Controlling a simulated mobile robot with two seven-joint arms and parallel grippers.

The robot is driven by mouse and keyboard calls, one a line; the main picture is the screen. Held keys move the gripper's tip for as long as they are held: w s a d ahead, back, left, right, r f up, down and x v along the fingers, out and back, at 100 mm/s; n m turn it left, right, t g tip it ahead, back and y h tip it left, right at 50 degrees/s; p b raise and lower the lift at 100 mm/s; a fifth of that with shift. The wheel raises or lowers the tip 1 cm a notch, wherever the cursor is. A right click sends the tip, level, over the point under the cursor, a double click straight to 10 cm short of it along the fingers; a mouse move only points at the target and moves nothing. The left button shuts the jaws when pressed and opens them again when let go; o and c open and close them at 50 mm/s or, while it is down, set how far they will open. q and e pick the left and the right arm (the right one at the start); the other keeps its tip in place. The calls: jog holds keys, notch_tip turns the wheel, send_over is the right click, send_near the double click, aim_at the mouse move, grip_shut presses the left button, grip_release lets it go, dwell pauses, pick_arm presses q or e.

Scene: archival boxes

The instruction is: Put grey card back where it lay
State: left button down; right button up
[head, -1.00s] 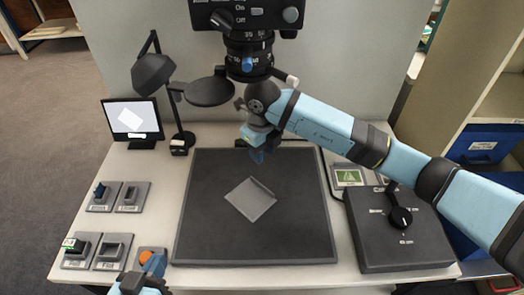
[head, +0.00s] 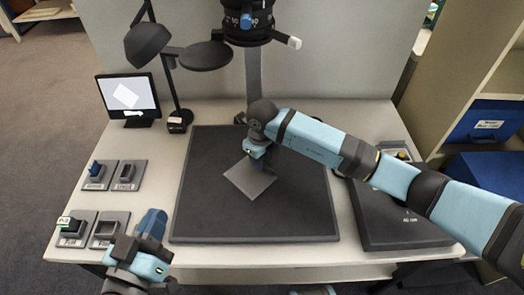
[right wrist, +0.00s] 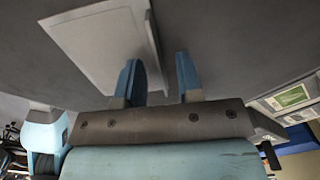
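The grey card (head: 248,180) lies turned at an angle on the dark mat (head: 210,215). A raised strip runs along its edge nearest my right gripper. My right gripper (head: 259,158) is low over the card's upper right corner. In the right wrist view, the card (right wrist: 100,45) is at upper left, and the open fingers (right wrist: 161,78) straddle the line of its raised edge; I cannot tell whether they touch it. My left gripper (head: 153,222) is above the table's front left edge, away from the card; its finger gap is not clear.
A small screen (head: 127,97) shows a white tilted card shape. A desk lamp (head: 149,44) stands behind the mat. Several small holders, one with a dark block (head: 74,227), sit at left. A dark control box (head: 400,222) is at right, under my right arm.

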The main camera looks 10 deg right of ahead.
jog(key=shift+f, duration=0.35)
pick_arm(q)
jog(key=shift+d+r, duration=0.1)
jog(key=shift+r, duration=0.1)
jog(key=shift+f, duration=0.1)
pick_arm(e)
jog(key=shift+c, duration=0.3)
grip_shut()
pick_arm(q)
jog(key=shift+f, duration=0.15)
jog(key=shift+s+a, duration=0.1)
jog(key=shift+a, duration=0.1)
